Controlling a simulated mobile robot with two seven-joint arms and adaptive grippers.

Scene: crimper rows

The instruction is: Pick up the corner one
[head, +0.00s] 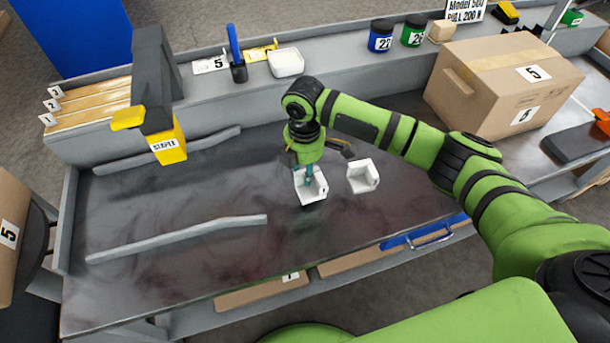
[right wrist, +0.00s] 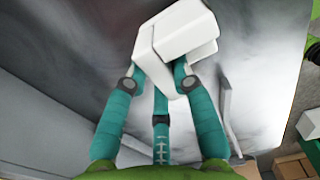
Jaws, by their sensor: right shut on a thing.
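A white corner-shaped block (head: 315,192) is under my right gripper (head: 309,174) in the head view. The teal fingers of that gripper are shut on it. In the right wrist view the same white block (right wrist: 180,38) is between the fingertips (right wrist: 165,82), with its folded walls showing. A second white corner-shaped block (head: 363,177) sits on the dark tabletop just to the right, apart from the gripper. I cannot tell how far the held block is above the table. My left gripper is not in view.
Two grey strips (head: 180,238) lie on the dark bench (head: 130,210) at the left. A yellow-tipped crimper stand (head: 155,80) rises at the back left. A cardboard box (head: 490,90) stands at the right. A white tray (head: 286,63) is on the back shelf. The front middle is clear.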

